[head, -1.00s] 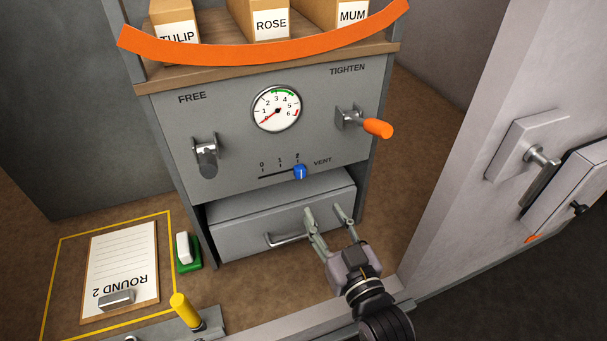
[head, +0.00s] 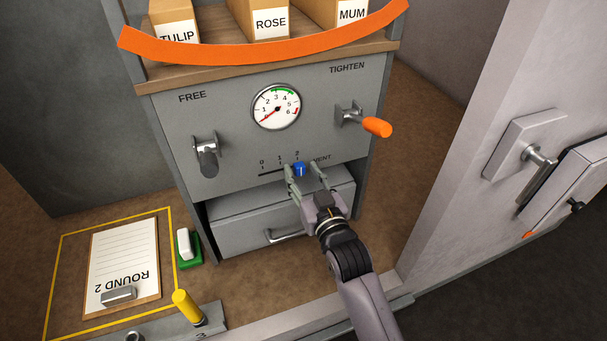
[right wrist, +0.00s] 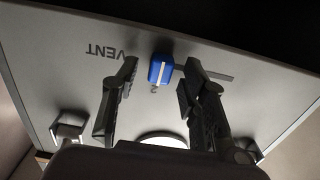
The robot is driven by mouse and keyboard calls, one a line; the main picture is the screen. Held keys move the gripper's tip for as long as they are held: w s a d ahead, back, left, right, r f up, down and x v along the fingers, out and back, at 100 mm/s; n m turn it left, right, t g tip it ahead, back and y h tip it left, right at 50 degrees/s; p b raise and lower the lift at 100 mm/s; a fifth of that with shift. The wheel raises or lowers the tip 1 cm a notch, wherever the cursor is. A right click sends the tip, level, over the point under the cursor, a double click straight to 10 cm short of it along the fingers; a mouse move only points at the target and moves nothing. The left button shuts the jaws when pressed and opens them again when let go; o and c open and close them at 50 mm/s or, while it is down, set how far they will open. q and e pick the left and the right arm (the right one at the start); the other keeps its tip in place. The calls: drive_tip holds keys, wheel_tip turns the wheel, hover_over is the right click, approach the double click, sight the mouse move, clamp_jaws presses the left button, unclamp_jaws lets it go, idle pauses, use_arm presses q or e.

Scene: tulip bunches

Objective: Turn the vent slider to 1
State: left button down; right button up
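The vent slider's blue knob (head: 299,169) sits at the right end of its slot, by the 2 mark, on the grey front panel (head: 225,135). The scale reads 0, 1, 2 from left to right. My right gripper (head: 303,177) is open at the slider, its fingers to either side of the knob. In the right wrist view the blue knob (right wrist: 160,70) with its white line shows between the tips of the open right gripper (right wrist: 162,72), with gaps on both sides; I see no contact. My left gripper is not in view.
A drawer (head: 240,232) with a bar handle lies just below the slider. An orange-handled lever (head: 376,127) sticks out at upper right, a metal lever (head: 207,155) at left. A gauge (head: 276,108) is above. A pale wall (head: 465,150) stands at right.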

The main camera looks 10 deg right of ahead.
clamp_jaws()
idle(0.3)
idle(0.4)
